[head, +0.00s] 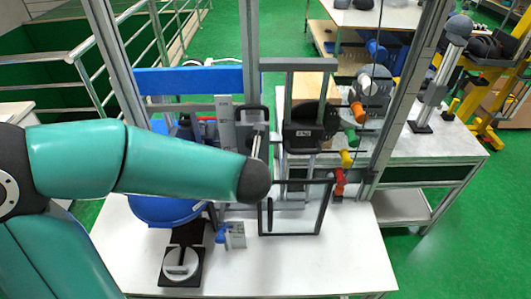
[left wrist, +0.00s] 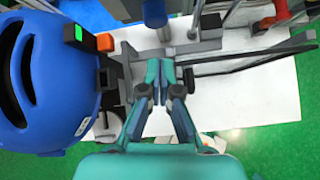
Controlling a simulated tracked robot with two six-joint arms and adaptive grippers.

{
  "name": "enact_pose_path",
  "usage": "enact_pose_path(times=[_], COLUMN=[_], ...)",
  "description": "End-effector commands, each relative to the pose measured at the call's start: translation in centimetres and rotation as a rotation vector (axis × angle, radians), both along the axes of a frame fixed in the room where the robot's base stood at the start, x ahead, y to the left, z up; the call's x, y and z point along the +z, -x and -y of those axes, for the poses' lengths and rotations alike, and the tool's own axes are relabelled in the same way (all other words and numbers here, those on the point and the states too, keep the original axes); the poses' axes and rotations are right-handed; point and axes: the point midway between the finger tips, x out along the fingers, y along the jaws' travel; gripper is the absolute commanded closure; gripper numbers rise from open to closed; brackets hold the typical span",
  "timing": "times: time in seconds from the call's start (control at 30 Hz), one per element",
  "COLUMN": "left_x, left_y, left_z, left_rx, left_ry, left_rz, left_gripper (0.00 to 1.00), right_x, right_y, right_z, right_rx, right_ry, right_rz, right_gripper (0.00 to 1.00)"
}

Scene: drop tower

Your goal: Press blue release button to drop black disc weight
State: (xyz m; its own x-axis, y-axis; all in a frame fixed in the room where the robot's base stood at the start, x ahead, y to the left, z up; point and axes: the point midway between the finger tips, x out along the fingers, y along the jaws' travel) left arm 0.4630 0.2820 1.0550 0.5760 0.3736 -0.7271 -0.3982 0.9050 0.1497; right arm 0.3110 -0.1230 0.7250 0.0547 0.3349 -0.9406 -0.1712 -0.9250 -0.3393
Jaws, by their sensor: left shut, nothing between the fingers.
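My left gripper (left wrist: 159,75) shows in the left wrist view with its fingers together and nothing between them, above the white table. In the head view my left arm reaches in from the left, and its gripper is hidden there. A small blue knob (head: 220,236), possibly the release button, sits beside a small grey box (head: 237,235) on the table. A black disc weight (head: 303,130) hangs in the tower frame at right of centre. My right gripper is in neither view.
A blue helmet (left wrist: 45,85) fills the left of the left wrist view; part shows in the head view (head: 165,209). A framed clear panel (head: 297,208) stands on the white table (head: 330,265). Tall metal posts rise behind. Green, yellow and red knobs (head: 346,158) are at right.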

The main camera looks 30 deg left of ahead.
Motion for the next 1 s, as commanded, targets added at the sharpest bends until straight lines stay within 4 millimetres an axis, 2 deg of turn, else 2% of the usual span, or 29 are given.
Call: enact_pose_path(times=[0.03,0.13,0.57,0.73,1.0], left_x=[1.3,2.1,1.9,0.7,-2.7], left_y=[0.4,0.9,0.6,-0.2,-2.8], left_z=[0.0,0.0,0.5,-0.1,-1.7], left_rx=[0.065,0.146,0.155,0.155,0.154], left_ry=[0.052,0.12,0.137,0.135,0.135], left_rz=[0.031,0.059,0.063,0.06,0.057], left_gripper=[1.0,1.0,1.0,1.0,1.0], right_x=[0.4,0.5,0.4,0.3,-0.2], right_y=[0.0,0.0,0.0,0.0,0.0], right_z=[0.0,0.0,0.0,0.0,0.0], right_rx=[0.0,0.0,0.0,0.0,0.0], right_ry=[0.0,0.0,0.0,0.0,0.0], right_rz=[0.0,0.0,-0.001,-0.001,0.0], right_gripper=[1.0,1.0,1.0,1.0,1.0])
